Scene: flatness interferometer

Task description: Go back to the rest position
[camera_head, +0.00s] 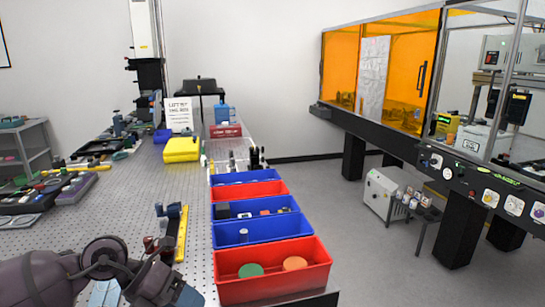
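Part of my arm, in dark purple-grey links, comes in at the bottom left of the head view, low over the near end of the perforated table (125,196). It bends at a round joint and runs down out of the bottom edge. Neither of my grippers shows, so I cannot see whether either one holds anything. My other arm is not in view.
A row of red and blue bins lines the table's right edge; the nearest red bin (277,288) holds green and orange discs. A yellow case (182,149) lies farther back. An orange-windowed enclosure (382,70) stands at right. Clear floor (375,255) lies between.

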